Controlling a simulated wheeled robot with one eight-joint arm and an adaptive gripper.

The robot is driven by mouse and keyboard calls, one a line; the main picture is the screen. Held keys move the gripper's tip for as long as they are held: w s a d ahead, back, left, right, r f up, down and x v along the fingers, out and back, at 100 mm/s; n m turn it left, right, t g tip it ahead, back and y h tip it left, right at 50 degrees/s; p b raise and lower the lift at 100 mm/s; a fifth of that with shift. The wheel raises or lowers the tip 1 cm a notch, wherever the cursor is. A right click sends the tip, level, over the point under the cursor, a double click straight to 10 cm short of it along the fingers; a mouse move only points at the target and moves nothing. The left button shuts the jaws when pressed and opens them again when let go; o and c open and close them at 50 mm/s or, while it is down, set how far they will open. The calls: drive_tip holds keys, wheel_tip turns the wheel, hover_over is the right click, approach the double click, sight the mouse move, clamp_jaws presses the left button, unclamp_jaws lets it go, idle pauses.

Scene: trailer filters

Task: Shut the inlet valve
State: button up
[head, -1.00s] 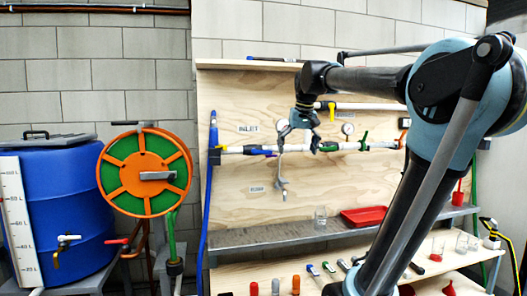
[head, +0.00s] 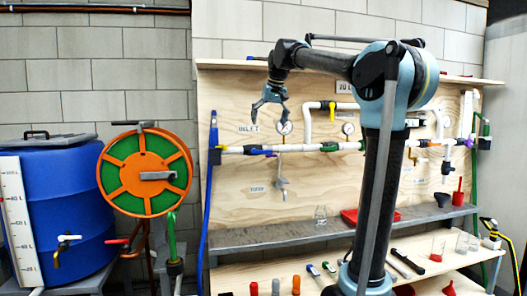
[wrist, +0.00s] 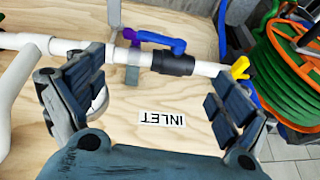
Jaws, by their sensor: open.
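The inlet valve (wrist: 172,63) has a black body on a white horizontal pipe and a blue-purple lever (wrist: 163,42). The lever lies roughly along the pipe. In the head view the valve's lever (head: 254,149) shows on the left part of the pipe, below the INLET label (head: 248,128). That label is upside down in the wrist view (wrist: 162,119). My gripper (head: 270,104) is open and empty, above the pipe in the head view. In the wrist view its fingers (wrist: 155,95) stand wide apart, with the valve between and beyond them.
The white pipe (head: 232,150) runs across a plywood board. Gauges (head: 284,128) and a looped pipe with a yellow handle stand right of the valve. An orange and green hose reel (head: 145,172) and blue barrel (head: 62,205) are left. A grey shelf (head: 260,234) lies below.

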sight(263, 152)
drive_tip(key=x, duration=1.3)
